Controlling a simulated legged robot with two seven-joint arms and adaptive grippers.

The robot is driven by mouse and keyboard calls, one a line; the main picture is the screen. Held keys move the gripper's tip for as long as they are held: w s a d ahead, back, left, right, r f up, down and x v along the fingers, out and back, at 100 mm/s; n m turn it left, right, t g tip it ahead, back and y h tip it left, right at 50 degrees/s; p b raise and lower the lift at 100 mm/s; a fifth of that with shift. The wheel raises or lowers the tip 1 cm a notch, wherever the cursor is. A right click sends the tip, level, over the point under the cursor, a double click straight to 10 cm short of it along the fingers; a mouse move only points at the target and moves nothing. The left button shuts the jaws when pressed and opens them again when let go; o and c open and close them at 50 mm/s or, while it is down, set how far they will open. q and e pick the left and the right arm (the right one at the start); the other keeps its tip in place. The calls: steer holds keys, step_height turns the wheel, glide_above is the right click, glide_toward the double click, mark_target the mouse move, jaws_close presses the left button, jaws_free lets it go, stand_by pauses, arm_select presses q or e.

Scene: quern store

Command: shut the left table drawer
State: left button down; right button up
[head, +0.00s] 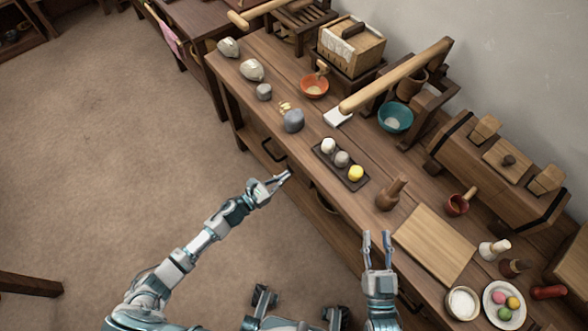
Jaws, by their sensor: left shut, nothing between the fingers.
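The wooden table (300,153) runs diagonally from upper left to lower right. On its front face, toward the left end, a dark drawer handle (272,150) stands out below the tabletop edge. How far the left drawer is out is hard to tell from above. My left gripper (284,178) is shut and empty, in front of the table face, just below and right of that handle in the picture. I cannot tell whether it touches the drawer front. My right gripper (377,240) is open and empty, fingers pointing up the picture, near the table's front edge by a board.
On the tabletop are a dark tray (324,158) with small pieces, a wooden board (434,243), a brown pestle-like piece (390,194), an orange bowl (314,86), a teal bowl (395,118) and grey stones (293,120). The floor (110,150) left of the table is clear.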

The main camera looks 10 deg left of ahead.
arm_select(q)
steer(key=shift+b+x, duration=0.3)
steer(key=shift+x, duration=1.8)
arm_select(e)
steer(key=shift+s+a+r+t, duration=0.1)
steer(key=shift+a+r+t, duration=0.05)
steer(key=shift+r+t, duration=0.3)
steer(key=shift+s+a+r+t, duration=0.1)
steer(key=shift+a+r+t, duration=0.05)
steer(key=shift+r+t, duration=0.25)
